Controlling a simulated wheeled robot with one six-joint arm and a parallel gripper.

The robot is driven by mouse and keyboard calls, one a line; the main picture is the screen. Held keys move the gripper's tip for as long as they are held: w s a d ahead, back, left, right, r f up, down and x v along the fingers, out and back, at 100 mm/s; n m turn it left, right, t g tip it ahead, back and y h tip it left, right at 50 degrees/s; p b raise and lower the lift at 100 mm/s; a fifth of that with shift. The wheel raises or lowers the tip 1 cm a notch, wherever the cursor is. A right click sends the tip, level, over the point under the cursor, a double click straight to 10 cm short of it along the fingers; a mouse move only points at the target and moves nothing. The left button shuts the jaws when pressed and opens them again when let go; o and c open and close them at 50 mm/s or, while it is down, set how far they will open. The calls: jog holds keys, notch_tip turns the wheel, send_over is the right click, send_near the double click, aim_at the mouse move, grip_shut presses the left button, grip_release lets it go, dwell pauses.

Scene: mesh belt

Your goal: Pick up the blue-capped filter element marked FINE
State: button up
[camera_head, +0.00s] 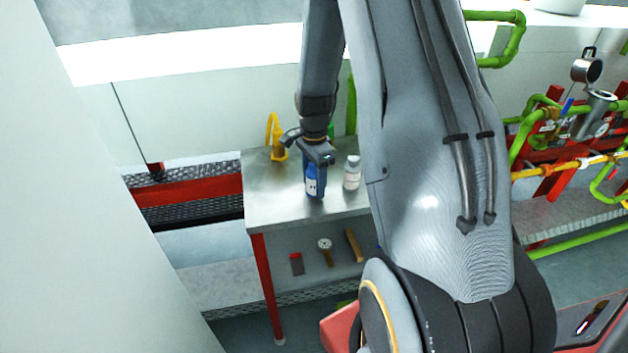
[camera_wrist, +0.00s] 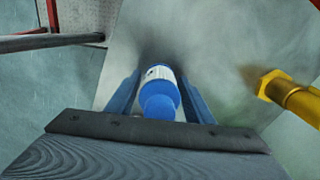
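The blue-capped filter element (camera_head: 314,189) stands on the metal table (camera_head: 275,205), below my gripper (camera_head: 318,165), in the head view. In the wrist view the filter element (camera_wrist: 160,92) shows a round blue cap and a white band with small dark print, too small to read as FINE. My gripper (camera_wrist: 160,90) is open, with one blue-grey finger on each side of the filter element. A gap shows beside it on the left; whether the right finger touches it I cannot tell.
A white bottle (camera_head: 351,174) stands just right of the filter element. A yellow fitting (camera_head: 277,140) stands behind left, and shows at the right in the wrist view (camera_wrist: 290,95). The lower shelf holds a red-topped block (camera_head: 296,264), a gauge (camera_head: 325,248) and a brown bar (camera_head: 353,245).

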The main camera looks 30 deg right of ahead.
jog(key=c, duration=0.7)
jog(key=shift+c, duration=0.2)
jog(key=shift+r, duration=0.15)
